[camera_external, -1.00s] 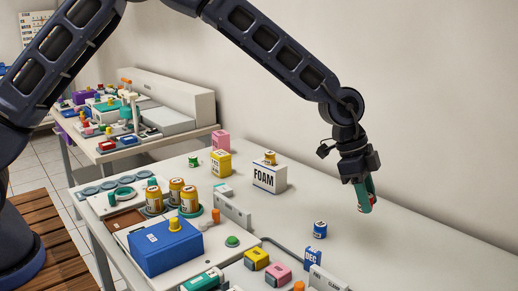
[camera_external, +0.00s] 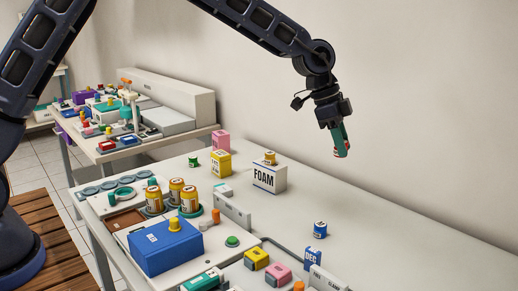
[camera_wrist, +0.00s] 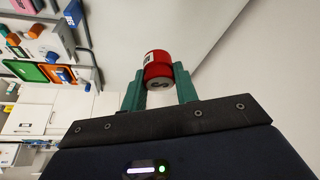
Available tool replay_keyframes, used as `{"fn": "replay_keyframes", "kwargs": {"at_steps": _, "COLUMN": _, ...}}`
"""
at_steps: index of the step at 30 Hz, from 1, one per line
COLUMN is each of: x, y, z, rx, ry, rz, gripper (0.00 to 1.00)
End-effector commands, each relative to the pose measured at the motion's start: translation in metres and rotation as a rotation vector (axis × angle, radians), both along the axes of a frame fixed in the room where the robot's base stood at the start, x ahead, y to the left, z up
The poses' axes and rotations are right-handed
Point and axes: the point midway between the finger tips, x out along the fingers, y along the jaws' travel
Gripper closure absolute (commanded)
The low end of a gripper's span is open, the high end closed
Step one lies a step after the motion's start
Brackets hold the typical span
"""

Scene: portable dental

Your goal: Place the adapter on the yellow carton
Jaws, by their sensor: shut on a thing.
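My gripper (camera_external: 341,149) is up in the air over the back part of the white table, with its green fingers pointing down. In the wrist view my gripper (camera_wrist: 159,82) is shut on a small red cylinder with a white label (camera_wrist: 158,66), which looks like the adapter. In the external view the fingers mostly hide it. The yellow carton (camera_external: 221,164) stands upright on the table near the wall, left of and well apart from my gripper.
A white FOAM box (camera_external: 268,179) with a small yellow-capped jar (camera_external: 270,158) on top stands between the carton and my gripper. The table's right part is bare.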

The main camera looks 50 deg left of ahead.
Motion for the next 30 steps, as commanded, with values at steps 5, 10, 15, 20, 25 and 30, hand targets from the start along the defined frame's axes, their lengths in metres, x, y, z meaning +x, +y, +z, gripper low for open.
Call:
{"fn": "replay_keyframes", "kwargs": {"at_steps": 5, "x": 0.018, "y": 0.08, "z": 0.012, "rx": 0.001, "ry": -0.002, "rz": 0.121, "gripper": 0.93}}
{"fn": "replay_keyframes", "kwargs": {"at_steps": 10, "x": 0.027, "y": 0.153, "z": 0.023, "rx": 0.001, "ry": -0.001, "rz": 0.234, "gripper": 0.93}}
{"fn": "replay_keyframes", "kwargs": {"at_steps": 15, "x": 0.029, "y": 0.226, "z": 0.032, "rx": 0.002, "ry": -0.001, "rz": 0.347, "gripper": 0.93}}
{"fn": "replay_keyframes", "kwargs": {"at_steps": 20, "x": 0.024, "y": 0.293, "z": 0.041, "rx": 0.001, "ry": -0.001, "rz": 0.453, "gripper": 0.93}}
{"fn": "replay_keyframes", "kwargs": {"at_steps": 25, "x": 0.012, "y": 0.363, "z": 0.05, "rx": 0.001, "ry": -0.001, "rz": 0.567, "gripper": 0.93}}
{"fn": "replay_keyframes", "kwargs": {"at_steps": 30, "x": -0.003, "y": 0.421, "z": 0.057, "rx": 0.001, "ry": -0.001, "rz": 0.664, "gripper": 0.93}}
